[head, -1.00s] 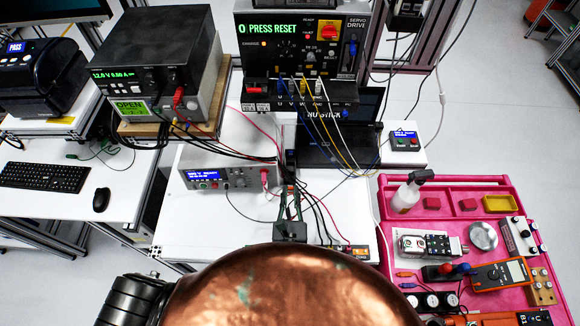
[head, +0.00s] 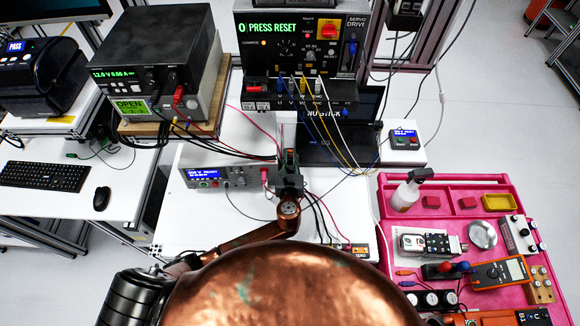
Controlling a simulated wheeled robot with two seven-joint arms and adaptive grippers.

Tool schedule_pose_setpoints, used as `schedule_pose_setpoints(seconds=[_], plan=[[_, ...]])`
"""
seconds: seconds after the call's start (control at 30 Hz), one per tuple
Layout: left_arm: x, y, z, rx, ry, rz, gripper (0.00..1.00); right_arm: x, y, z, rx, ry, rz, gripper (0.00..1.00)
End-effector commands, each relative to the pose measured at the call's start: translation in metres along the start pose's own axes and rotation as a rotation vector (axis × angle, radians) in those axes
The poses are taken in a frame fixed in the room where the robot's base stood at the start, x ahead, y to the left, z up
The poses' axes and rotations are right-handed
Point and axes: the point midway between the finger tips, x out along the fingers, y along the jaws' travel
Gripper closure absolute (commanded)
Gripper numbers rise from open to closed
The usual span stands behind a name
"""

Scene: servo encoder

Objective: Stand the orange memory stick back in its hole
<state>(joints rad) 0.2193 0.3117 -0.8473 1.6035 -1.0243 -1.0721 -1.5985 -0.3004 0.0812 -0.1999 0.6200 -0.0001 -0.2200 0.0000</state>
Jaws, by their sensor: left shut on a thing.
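My left gripper (head: 289,161), dark and seen from above, points away over the white bench, just left of the laptop (head: 340,145). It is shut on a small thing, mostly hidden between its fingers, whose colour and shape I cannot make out. I cannot pick out the orange memory stick for certain. A wooden block with small holes (head: 541,286) sits at the right of the pink cart; I cannot tell if the stick's hole is there. My right gripper is out of view.
The servo drive (head: 300,45) reads PRESS RESET, with blue, yellow and white cables hanging before it. A grey bench instrument (head: 229,174) stands left of my gripper. A pink tool cart (head: 392,206) with many items is at right. Loose leads cross the white bench (head: 205,220).

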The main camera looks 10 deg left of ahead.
Motion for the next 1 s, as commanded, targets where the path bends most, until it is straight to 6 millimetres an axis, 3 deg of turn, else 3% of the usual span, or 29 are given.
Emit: schedule_pose_setpoints(seconds=[0.03, 0.2, 1.0], plan=[[0.0, -0.001, -0.014, 0.001, 0.003, -0.001, 0.97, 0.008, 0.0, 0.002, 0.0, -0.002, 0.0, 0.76], [0.002, -0.001, -0.026, 0.001, 0.002, -0.001, 0.97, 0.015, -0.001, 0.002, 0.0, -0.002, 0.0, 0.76], [0.002, -0.001, -0.025, 0.001, 0.0, -0.002, 0.97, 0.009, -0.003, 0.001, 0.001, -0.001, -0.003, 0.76]])
